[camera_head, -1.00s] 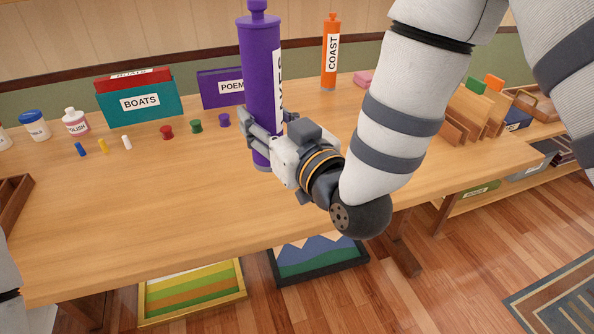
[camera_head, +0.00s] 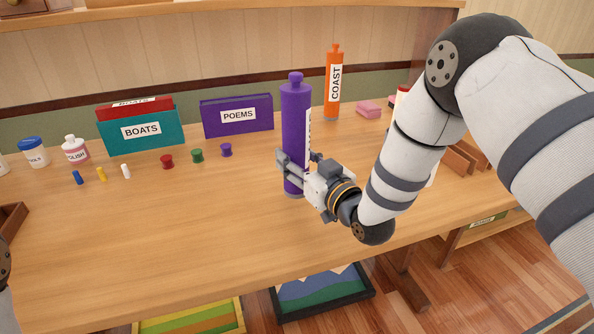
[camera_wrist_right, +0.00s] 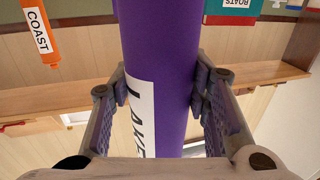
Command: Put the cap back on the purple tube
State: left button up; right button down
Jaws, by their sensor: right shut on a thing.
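The purple tube (camera_head: 293,125) is a tall upright cylinder with a white label, partly hidden; in the wrist view (camera_wrist_right: 160,60) the label begins "LAKE". A purple knobbed cap (camera_head: 295,78) shows on its top end. My right gripper (camera_head: 287,172) is shut around the tube's lower part, with fingers on both sides in the wrist view (camera_wrist_right: 157,95). The tube's bottom end is close to the table; I cannot tell whether it touches. My left gripper is out of view.
The wooden table (camera_head: 130,240) is clear in front. Red, green and purple spools (camera_head: 226,150) stand left of the tube. Behind are the teal BOATS box (camera_head: 165,135), the purple POEMS box (camera_head: 262,113) and the orange COAST tube (camera_head: 333,105). Bottles stand at far left.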

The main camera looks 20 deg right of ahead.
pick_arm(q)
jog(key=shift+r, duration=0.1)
pick_arm(e)
jog(key=shift+r, duration=0.25)
jog(key=shift+w+d+f+b, duration=0.15)
jog(key=shift+w+f+b, duration=0.1)
jog(key=shift+f, duration=0.9)
jog(key=shift+w+d+f+b, duration=0.1)
jog(key=shift+f+b, duration=0.1)
jog(key=shift+f, duration=0.9)
jog(key=c, duration=0.9)
grip_release()
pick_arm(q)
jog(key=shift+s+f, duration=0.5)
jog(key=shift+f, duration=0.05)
pick_arm(e)
jog(key=shift+r, duration=0.15)
jog(key=shift+s+r, duration=0.15)
jog(key=shift+s, duration=0.05)
jog(key=p+v, duration=0.1)
jog(key=v, duration=1)
jog(key=shift+s+d+p, duration=0.1)
jog(key=shift+s+p, duration=0.2)
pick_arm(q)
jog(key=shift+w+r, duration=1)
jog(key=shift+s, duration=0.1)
